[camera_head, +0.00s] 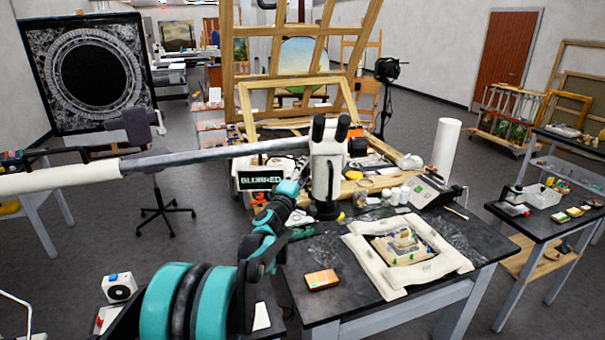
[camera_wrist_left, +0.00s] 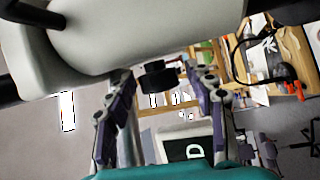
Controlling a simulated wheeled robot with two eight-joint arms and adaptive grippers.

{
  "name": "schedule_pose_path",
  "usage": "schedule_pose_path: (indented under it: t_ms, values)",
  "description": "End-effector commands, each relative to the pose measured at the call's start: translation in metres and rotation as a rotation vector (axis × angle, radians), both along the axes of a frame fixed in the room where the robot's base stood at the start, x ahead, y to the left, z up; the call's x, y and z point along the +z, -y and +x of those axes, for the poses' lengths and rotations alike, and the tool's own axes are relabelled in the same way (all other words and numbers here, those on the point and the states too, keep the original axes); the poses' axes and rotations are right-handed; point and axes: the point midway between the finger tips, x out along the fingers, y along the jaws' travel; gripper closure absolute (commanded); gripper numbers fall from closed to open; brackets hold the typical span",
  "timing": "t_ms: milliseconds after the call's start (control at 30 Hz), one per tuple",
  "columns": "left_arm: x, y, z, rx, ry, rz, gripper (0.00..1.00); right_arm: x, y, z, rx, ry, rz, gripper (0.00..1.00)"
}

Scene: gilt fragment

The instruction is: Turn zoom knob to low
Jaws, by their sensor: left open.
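The white microscope (camera_head: 328,165) stands upright on the dark table, with black eyepieces on top. In the left wrist view its pale body (camera_wrist_left: 130,30) fills the top, and a black knob (camera_wrist_left: 156,76) sticks out below it. I take this to be the zoom knob; its setting cannot be read. My left gripper (camera_head: 296,190) is beside the microscope's left side. In the left wrist view its two purple-grey fingers are open, one on each side of the knob, and contact cannot be seen. A small screen (camera_head: 262,180) reads "BLURRED". My right gripper is not in view.
A framed fragment with cream padding (camera_head: 407,255) lies on the table's right part. An orange box (camera_head: 321,279) lies near the front edge. Jars (camera_head: 400,194) and a grey device (camera_head: 432,190) stand right of the microscope. A long pale boom crosses left of the microscope.

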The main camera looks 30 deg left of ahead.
Motion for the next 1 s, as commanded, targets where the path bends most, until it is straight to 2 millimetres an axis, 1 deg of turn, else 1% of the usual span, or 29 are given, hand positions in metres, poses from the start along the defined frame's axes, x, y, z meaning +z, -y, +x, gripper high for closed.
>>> schedule_pose_path:
  t_ms: [33, 67, 100, 167, 200, 233, 467, 633, 767, 1000]
  values:
    - [0.0, 0.0, 0.0, 0.0, 0.0, 0.0, 0.49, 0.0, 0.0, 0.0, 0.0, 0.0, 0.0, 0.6]
    - [0.0, 0.0, 0.0, 0.0, 0.0, 0.0, 0.57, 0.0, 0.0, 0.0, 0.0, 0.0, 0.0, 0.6]
    - [0.0, 0.0, 0.0, 0.0, 0.0, 0.0, 0.67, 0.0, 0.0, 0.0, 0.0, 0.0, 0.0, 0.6]
    - [0.0, 0.0, 0.0, 0.0, 0.0, 0.0, 0.83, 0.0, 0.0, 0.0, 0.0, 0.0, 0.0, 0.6]
    - [0.0, 0.0, 0.0, 0.0, 0.0, 0.0, 0.93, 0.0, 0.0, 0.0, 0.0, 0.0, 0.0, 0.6]
    - [0.0, 0.0, 0.0, 0.0, 0.0, 0.0, 0.96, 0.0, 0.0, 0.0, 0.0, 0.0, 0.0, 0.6]
    - [0.0, 0.0, 0.0, 0.001, -0.005, -0.002, 0.96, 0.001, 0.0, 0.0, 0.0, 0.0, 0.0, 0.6]
    - [0.001, 0.0, -0.001, 0.0, -0.031, -0.018, 0.96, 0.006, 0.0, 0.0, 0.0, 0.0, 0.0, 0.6]
    - [0.003, 0.0, 0.0, 0.002, -0.072, -0.042, 0.96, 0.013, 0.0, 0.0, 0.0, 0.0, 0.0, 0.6]
    - [0.005, -0.001, -0.001, 0.002, -0.181, -0.115, 0.96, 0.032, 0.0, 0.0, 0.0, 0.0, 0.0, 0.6]
